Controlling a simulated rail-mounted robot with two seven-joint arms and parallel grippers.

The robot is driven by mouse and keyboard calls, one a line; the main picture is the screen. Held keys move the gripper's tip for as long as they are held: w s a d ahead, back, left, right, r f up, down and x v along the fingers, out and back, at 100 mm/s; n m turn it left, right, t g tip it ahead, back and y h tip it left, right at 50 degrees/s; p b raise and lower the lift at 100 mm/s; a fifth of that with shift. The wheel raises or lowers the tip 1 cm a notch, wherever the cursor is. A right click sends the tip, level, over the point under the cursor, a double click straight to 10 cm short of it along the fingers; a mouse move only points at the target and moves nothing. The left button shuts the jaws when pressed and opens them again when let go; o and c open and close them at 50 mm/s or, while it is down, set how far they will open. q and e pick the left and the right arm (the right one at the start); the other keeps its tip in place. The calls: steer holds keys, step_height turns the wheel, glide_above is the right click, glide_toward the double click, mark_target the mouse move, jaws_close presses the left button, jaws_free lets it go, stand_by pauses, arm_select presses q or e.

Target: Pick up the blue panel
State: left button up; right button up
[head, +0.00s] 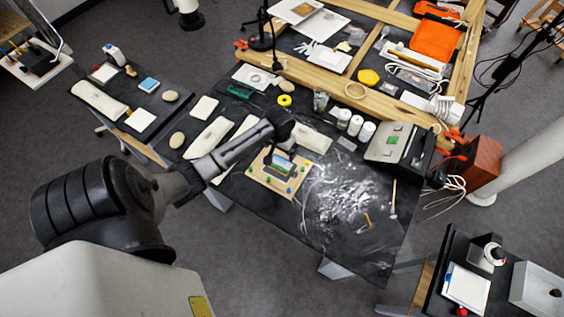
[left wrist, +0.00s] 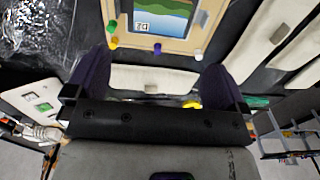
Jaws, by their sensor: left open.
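A small painted panel (head: 279,164) with blue and green areas lies on a light wooden board (head: 259,178) with coloured pegs, on the dark table. In the left wrist view the panel (left wrist: 160,14) shows a small white number tag, and its upper part is cut off by the picture edge. My right gripper is out of view.
White powder or crumpled clear film (head: 345,195) covers the table right of the board. White padded strips (head: 209,137) lie to its left. The table's front left edge is near the board.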

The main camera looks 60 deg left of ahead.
arm_select(q)
glide_above(281, 165)
steer(key=f, duration=0.7)
steer(key=shift+s+f, duration=0.15)
steer(key=shift+s, duration=0.1)
steer(key=shift+w+f+b, duration=0.2)
steer(key=shift+f+b, duration=0.15)
steer(key=shift+f, duration=2.6)
steer(key=c, duration=0.6)
